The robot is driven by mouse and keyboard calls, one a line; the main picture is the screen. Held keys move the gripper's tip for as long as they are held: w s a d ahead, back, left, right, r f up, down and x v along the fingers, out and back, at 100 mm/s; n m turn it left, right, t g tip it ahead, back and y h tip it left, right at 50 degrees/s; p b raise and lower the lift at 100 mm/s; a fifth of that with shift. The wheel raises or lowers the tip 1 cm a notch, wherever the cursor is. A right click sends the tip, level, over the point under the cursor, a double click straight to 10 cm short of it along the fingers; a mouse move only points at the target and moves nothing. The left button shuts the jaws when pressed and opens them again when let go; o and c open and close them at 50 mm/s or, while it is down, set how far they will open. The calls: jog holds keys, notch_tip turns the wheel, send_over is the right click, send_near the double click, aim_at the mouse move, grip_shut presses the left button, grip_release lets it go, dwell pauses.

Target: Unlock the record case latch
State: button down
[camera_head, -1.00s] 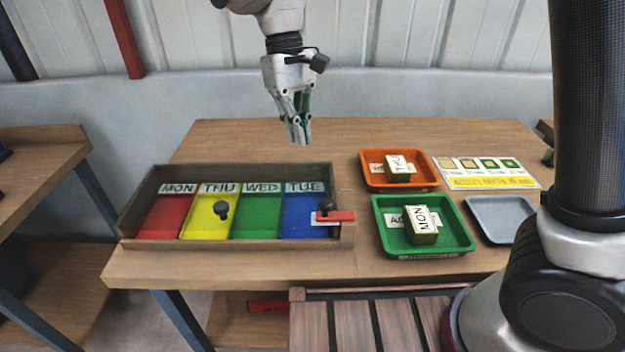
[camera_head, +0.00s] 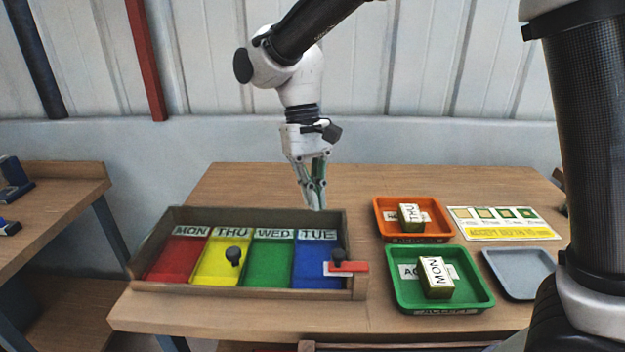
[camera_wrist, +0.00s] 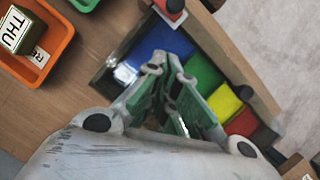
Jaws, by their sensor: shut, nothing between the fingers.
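The record case (camera_head: 158,288) is a shallow wooden box on the table with red, yellow, green and blue panels labelled MON, THU, WED and TUE. Its red latch (camera_head: 349,267) lies across the front right corner, by the blue panel; in the wrist view the latch (camera_wrist: 172,8) is at the top edge. Black knobs stand on the yellow panel (camera_head: 233,256) and by the latch (camera_head: 338,255). My gripper (camera_head: 314,205) is shut and empty, pointing down above the back of the case near the TUE label. In the wrist view my fingertips (camera_wrist: 168,62) appear over the blue panel.
Right of the case are an orange tray (camera_head: 440,229) with a THU block (camera_head: 411,217) and a green tray (camera_head: 478,300) with a MON block (camera_head: 437,277). A grey tray (camera_head: 520,273) and a printed card (camera_head: 503,222) lie farther right. Bare table separates case and trays.

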jog(key=x, duration=0.4)
jog(key=shift+s+d+f, duration=0.15)
jog(key=shift+s+d, duration=0.15)
jog(key=shift+s, duration=0.25)
jog(key=shift+s+d+f, duration=0.15)
jog(key=shift+s+d, duration=0.15)
jog(key=shift+s, duration=0.25)
jog(key=shift+s+d+f, duration=0.15)
jog(key=shift+s+d, duration=0.2)
jog(key=shift+s, duration=0.35)
